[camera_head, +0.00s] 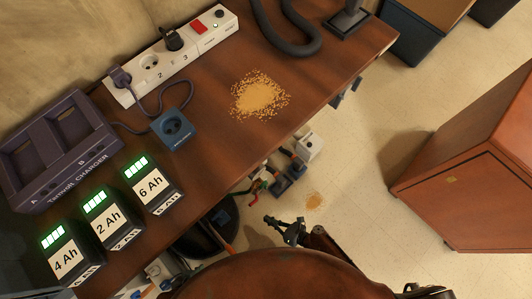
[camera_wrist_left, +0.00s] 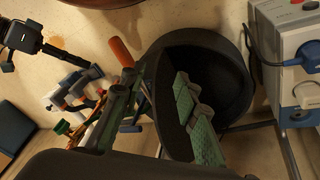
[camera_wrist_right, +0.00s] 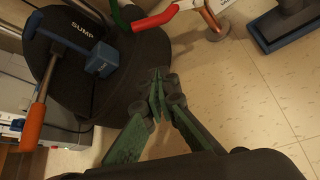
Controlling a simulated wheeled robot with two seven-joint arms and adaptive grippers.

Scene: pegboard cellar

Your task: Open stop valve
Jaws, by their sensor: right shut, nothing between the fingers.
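A red lever (camera_head: 256,190), which looks like the stop valve's handle, shows on the pipework below the workbench edge in the head view. In the right wrist view the red lever (camera_wrist_right: 156,20) is at the top, with a green part at its left end. My right gripper (camera_head: 272,219) is just below the lever in the head view. In the right wrist view its fingertips (camera_wrist_right: 163,82) are together and empty, apart from the lever. My left gripper (camera_wrist_left: 155,95) has its fingers spread, with a black tub behind them and nothing held. I cannot make it out in the head view.
The workbench (camera_head: 215,150) overhangs the pipework. A black sump tub (camera_wrist_right: 105,100) stands under it, with an orange-handled tool (camera_wrist_right: 33,125) lying across it. A brown cabinet (camera_head: 470,170) stands at right. The pale floor (camera_head: 370,150) between bench and cabinet is mostly clear.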

